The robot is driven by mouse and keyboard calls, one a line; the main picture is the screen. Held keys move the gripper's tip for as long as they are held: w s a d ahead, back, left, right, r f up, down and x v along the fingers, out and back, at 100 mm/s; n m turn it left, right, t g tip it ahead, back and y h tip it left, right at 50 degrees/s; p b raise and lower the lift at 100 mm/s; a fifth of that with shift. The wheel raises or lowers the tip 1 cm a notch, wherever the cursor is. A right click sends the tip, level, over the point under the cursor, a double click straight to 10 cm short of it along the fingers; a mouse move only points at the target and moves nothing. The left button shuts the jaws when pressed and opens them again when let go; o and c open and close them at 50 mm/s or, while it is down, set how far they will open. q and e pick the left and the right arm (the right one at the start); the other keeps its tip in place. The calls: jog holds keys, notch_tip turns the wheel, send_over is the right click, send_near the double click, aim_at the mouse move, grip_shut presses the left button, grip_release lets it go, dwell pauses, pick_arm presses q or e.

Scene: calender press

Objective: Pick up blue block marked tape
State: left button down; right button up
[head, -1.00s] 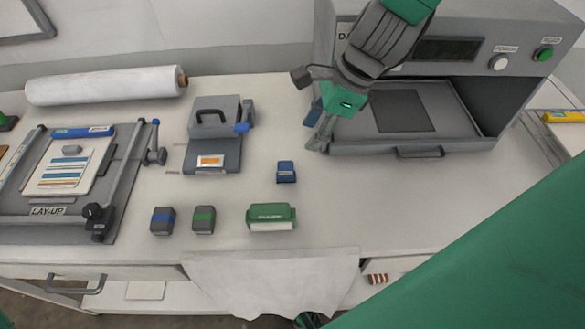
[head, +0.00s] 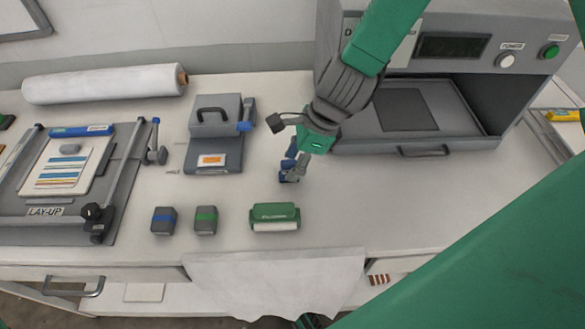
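The small blue block (head: 284,177) stands on the white table, left of the press, and is partly hidden by my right gripper. Its label cannot be read here. My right gripper (head: 294,167) points down at the block from above and behind. Its fingertips are at the block's upper and right side. I cannot tell whether they are closed on it.
A grey handled device (head: 214,155) stands left, the press (head: 465,75) right. A white cloth (head: 280,285) hangs at the front edge.

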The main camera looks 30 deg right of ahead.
aim_at(284, 160)
jog(key=shift+a, duration=0.3)
jog(key=c, duration=0.6)
jog(key=shift+a, duration=0.25)
grip_shut()
jog(key=shift+w+a+r, duration=0.1)
jog(key=shift+a+r, duration=0.05)
jog(key=shift+a, duration=0.1)
jog(key=shift+d+r, duration=0.3)
jog(key=shift+d, duration=0.05)
jog(key=r, duration=0.3)
jog(key=shift+d+r+p, duration=0.3)
jog(key=shift+d, duration=0.05)
jog(key=r, duration=0.2)
jog(key=a+r, duration=0.1)
jog(key=r, duration=0.2)
jog(key=shift+a+r+p, duration=0.25)
jog(key=shift+r+p, duration=0.15)
pick_arm(q)
jog(key=shift+a+r, duration=0.15)
jog(key=shift+r, duration=0.5)
pick_arm(e)
jog(key=shift+d+f, duration=0.1)
jog(key=shift+d, duration=0.5)
